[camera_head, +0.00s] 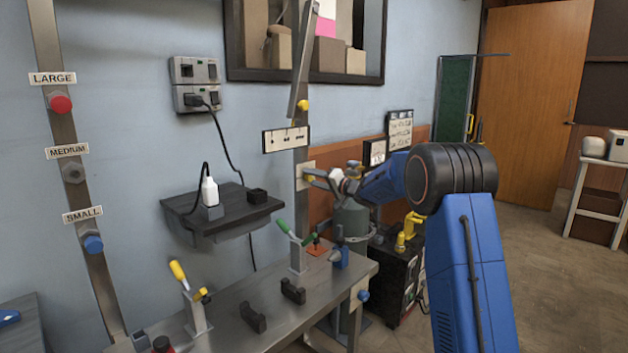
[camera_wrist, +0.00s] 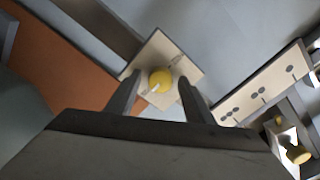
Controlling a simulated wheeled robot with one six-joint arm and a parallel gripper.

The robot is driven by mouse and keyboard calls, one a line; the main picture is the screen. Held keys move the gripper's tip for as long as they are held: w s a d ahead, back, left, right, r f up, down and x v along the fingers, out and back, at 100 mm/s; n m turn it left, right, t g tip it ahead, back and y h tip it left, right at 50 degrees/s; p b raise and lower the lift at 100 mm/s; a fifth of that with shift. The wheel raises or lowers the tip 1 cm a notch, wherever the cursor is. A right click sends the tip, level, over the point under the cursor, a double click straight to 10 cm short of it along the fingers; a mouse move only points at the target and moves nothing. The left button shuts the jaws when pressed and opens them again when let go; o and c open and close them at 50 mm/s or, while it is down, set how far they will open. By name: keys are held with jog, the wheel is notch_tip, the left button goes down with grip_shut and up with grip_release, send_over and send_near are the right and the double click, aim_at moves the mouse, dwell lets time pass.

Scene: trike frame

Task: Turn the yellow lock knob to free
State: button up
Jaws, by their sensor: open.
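A round yellow knob (camera_wrist: 160,79) with a white pointer mark sits on a square cream plate (camera_wrist: 187,65) in the wrist view. Small markings on the plate are too small to read. My gripper (camera_wrist: 159,88) is open, with one finger on each side of this knob; I cannot tell whether either finger touches it. In the head view my gripper (camera_head: 322,180) is at the cream plate (camera_head: 304,168) on the upright post, and it partly hides the knob there.
A grey cylinder (camera_head: 352,217) stands below my gripper. The workbench (camera_head: 237,296) with toggle clamps is in front. A wall shelf (camera_head: 222,208) is to the left.

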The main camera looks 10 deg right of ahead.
jog(key=shift+c, duration=0.3)
jog(key=c, duration=1)
